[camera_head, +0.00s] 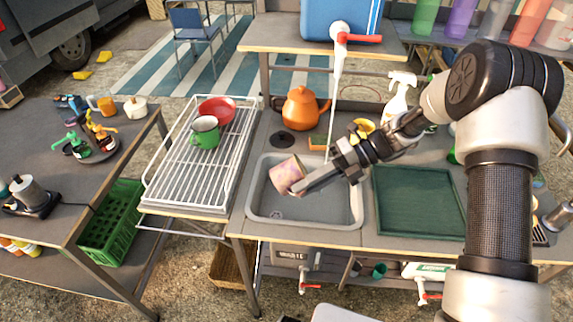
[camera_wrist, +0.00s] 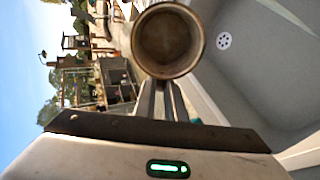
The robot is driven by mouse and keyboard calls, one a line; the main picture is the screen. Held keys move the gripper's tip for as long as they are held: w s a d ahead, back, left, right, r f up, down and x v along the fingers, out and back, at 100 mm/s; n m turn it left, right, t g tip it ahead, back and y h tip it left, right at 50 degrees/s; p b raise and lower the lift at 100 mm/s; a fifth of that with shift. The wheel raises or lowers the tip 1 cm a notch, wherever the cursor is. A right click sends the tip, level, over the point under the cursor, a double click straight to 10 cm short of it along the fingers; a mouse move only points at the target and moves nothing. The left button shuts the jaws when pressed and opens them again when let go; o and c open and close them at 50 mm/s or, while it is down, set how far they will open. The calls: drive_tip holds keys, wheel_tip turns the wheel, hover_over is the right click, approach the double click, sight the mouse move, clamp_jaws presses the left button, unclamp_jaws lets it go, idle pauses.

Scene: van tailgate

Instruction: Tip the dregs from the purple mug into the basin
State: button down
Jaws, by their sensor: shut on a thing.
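The purple mug (camera_head: 285,172), pale with a pinkish-purple pattern, is held tilted above the grey basin (camera_head: 352,217). My gripper (camera_head: 299,186) is shut on the mug at its right side. In the wrist view the mug (camera_wrist: 199,40) shows its round mouth to the camera, with a brownish inside; I cannot tell how much liquid is in it. The gripper fingers (camera_wrist: 160,100) reach the mug's near side. The basin (camera_wrist: 255,75) with its drain (camera_wrist: 223,41) lies to the right there. No falling liquid shows.
A white dish rack (camera_head: 180,178) with a green mug (camera_head: 205,132) and red bowl (camera_head: 217,109) stands left. An orange kettle (camera_head: 301,108) stands behind. A green tray (camera_head: 418,203) lies right.

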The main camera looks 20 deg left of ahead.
wheel_tip(320, 180, up, 2)
drive_tip(key=t+h+p, duration=0.1)
drive_tip(key=p, duration=0.2)
drive_tip(key=t+h+p, duration=0.1)
drive_tip(key=h+p, duration=0.1)
drive_tip(key=p, duration=0.1)
drive_tip(key=shift+s+a+r+t+h, duration=0.1)
drive_tip(key=shift+r+t+h, duration=0.05)
drive_tip(key=shift+t+h, duration=0.15)
drive_tip(key=h+p, duration=0.1)
drive_tip(key=t+p, duration=0.1)
drive_tip(key=p, duration=0.1)
drive_tip(key=shift+r+h, duration=0.25)
drive_tip(key=shift+h, duration=0.15)
drive_tip(key=shift+f+t+h+b, duration=0.3)
drive_tip(key=shift+t+h+b, duration=0.05)
drive_tip(key=shift+t+h, duration=0.15)
drive_tip(key=shift+a+r+t+h, duration=0.1)
drive_tip(key=shift+r+t+h, duration=0.2)
drive_tip(key=shift+t+h, duration=0.4)
drive_tip(key=shift+r+t+h, duration=0.25)
drive_tip(key=shift+t+h, duration=0.35)
drive_tip(key=shift+h, duration=0.5)
drive_tip(key=shift+d, duration=0.2)
